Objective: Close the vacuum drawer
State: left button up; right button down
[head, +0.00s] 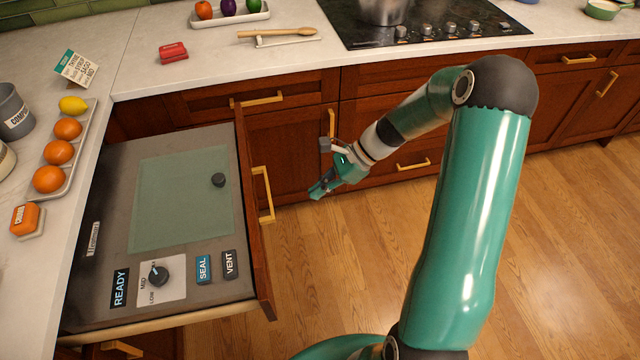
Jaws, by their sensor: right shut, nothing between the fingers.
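The vacuum drawer (125,255) stands pulled out from under the left counter. Its grey top has a greenish translucent lid (182,205) with a small black knob (218,180). Near its front are a dial (158,275), a READY label (119,289) and SEAL (203,268) and VENT (229,264) buttons. Its wooden front panel (252,215) faces right and carries a brass handle (263,195). My right gripper (318,190) is shut and empty, to the right of the handle and apart from it in the picture. My left gripper is not in view.
A tray of oranges and a lemon (66,150) stands on the left counter. Wooden cabinets with brass handles (413,165) line the back below a cooktop (420,20). Wooden floor (345,270) right of the drawer is clear, apart from my arm over it.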

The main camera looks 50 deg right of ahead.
jog(key=w+a+f+p, duration=0.1)
jog(key=w+a+f, duration=0.3)
jog(key=a, duration=0.3)
jog(key=shift+w+f, duration=0.15)
jog(key=shift+a, duration=0.1)
